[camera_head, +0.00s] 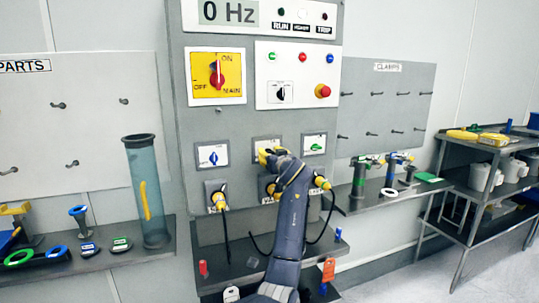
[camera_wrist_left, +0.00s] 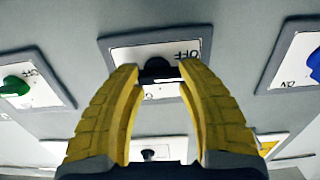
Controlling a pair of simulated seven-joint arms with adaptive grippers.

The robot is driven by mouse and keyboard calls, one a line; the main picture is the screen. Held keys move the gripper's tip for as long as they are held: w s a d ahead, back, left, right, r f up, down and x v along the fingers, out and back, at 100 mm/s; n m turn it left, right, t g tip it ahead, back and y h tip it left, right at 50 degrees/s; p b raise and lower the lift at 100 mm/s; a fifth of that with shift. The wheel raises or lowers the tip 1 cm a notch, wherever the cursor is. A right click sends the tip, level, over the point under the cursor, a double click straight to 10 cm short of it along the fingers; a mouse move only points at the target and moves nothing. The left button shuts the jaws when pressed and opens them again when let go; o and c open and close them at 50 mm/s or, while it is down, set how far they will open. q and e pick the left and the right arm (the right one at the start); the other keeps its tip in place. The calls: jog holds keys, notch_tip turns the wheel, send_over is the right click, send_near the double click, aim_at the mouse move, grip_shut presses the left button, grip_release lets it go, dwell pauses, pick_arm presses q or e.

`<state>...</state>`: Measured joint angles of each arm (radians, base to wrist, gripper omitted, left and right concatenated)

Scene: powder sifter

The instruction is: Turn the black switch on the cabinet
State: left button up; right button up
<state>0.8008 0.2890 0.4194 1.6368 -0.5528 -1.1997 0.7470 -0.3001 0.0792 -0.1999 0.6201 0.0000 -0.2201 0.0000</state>
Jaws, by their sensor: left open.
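A black switch (camera_wrist_left: 157,70) sits on a white, grey-framed plate (camera_wrist_left: 180,47) in the middle of the switch row. My left gripper (camera_wrist_left: 158,68) is open, with one yellow fingertip on each side of this switch; whether they touch it I cannot tell. In the head view my left gripper (camera_head: 266,155) covers most of the middle plate on the grey cabinet (camera_head: 219,125), and the switch there is hidden. Another black knob (camera_head: 281,94) is on the white panel above. My right gripper is not in view.
A blue switch (camera_head: 213,157) and a green switch (camera_head: 316,147) flank the middle plate. Above are a red main switch (camera_head: 217,77) and a red stop button (camera_head: 323,91). Yellow plugs with black cables (camera_head: 219,202) are below. Side shelves hold a clear tube (camera_head: 147,195) and clamps.

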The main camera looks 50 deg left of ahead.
pick_arm(q)
jog(key=shift+w, duration=0.1)
grip_shut()
jog(key=shift+r, duration=0.1)
